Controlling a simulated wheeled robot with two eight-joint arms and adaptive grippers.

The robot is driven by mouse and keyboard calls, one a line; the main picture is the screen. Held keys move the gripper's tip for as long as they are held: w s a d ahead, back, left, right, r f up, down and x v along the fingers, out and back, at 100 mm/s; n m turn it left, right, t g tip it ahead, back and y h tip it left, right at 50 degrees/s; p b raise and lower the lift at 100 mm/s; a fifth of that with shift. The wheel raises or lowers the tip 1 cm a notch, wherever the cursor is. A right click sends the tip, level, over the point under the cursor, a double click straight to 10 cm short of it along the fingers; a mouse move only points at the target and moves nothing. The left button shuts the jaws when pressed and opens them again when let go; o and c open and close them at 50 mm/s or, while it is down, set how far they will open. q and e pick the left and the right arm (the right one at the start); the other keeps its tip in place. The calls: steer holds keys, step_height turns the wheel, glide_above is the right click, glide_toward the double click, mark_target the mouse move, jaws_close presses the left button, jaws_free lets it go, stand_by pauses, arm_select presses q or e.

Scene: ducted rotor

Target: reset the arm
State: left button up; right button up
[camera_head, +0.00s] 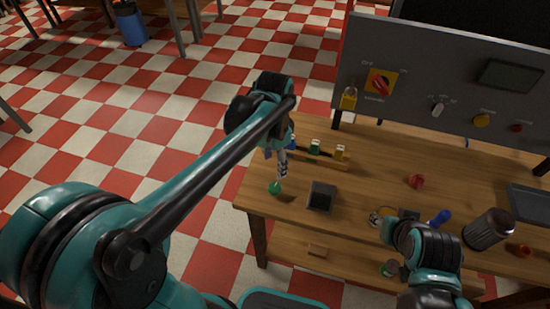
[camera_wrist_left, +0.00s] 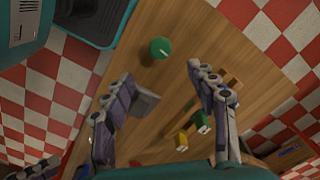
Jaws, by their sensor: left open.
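My left gripper (camera_head: 282,167) hangs over the left end of the wooden workbench (camera_head: 372,180), fingers pointing down. In the left wrist view its two fingers (camera_wrist_left: 162,80) stand wide apart with nothing between them held. A green round knob-like piece (camera_head: 275,188) lies on the bench just below the gripper; it also shows in the left wrist view (camera_wrist_left: 160,48). A dark square box (camera_head: 321,198) sits to the right of the gripper. My right arm is at the lower right, over the bench's front; its fingers cannot be made out clearly.
A wooden rack (camera_head: 330,160) with coloured blocks stands behind the box. A grey control panel (camera_head: 455,85) with a red switch (camera_head: 380,83) rises at the back. A red piece (camera_head: 416,181), a dark ribbed cylinder (camera_head: 490,229) and a tray (camera_head: 530,204) are to the right.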

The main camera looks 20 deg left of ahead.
arm_select(q)
steer(key=s+a+n+t, duration=0.5)
steer(key=s+n+t, duration=0.2)
steer(key=s+n, duration=0.2)
steer(key=shift+s, duration=0.75)
stand_by(1.1)
